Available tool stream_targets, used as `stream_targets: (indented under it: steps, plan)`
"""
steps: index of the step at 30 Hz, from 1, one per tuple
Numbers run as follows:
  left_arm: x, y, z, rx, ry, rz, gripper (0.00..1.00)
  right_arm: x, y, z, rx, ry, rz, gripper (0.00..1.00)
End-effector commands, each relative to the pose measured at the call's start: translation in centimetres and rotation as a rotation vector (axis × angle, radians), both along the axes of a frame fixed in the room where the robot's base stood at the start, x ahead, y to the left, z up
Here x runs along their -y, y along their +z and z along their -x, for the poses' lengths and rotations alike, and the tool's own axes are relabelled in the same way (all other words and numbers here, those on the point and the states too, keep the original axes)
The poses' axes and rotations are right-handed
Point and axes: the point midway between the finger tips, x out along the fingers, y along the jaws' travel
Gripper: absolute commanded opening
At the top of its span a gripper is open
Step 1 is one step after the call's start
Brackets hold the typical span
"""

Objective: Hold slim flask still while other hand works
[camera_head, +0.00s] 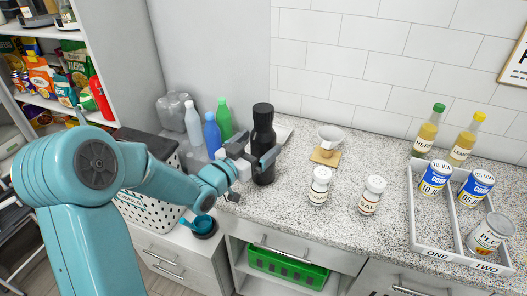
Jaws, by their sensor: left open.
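The slim flask (262,140), black with a dark cap, stands upright on the speckled counter left of the middle. Whether the fingers touch the flask cannot be told. My left arm comes in from the left. My right gripper is not in view.
Two small white-capped jars (319,186) (371,195) and a bowl on a wooden board (325,157) stand right of the flask. A divided tray (436,255) holds cans at the right. Several bottles (212,134) stand behind my gripper.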

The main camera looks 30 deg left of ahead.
Motion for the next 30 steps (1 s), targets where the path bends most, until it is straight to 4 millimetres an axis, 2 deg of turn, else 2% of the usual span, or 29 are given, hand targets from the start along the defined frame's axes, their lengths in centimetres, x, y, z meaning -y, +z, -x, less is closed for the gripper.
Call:
stream_targets:
  steps: [3, 7, 10, 16, 22, 30]
  plan:
    - [0.3, 0.4, -2.2, -0.001, -0.003, 0.001, 1.0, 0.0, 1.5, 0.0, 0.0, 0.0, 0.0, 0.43]
    - [0.3, 0.2, -4.0, 0.0, -0.001, 0.0, 1.0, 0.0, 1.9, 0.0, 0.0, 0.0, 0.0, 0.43]
    - [0.4, 0.1, -4.6, 0.0, -0.001, 0.0, 1.0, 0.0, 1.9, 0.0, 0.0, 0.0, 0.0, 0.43]
    - [0.3, 0.0, -4.6, 0.0, 0.0, 0.0, 1.0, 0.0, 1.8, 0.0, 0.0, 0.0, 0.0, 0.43]
    - [0.3, 0.0, -4.6, 0.0, 0.0, 0.0, 0.35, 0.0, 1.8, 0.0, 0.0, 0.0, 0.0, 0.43]
    - [0.3, 0.3, -4.6, 0.003, 0.0, -0.001, 0.35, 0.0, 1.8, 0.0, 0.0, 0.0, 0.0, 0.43]
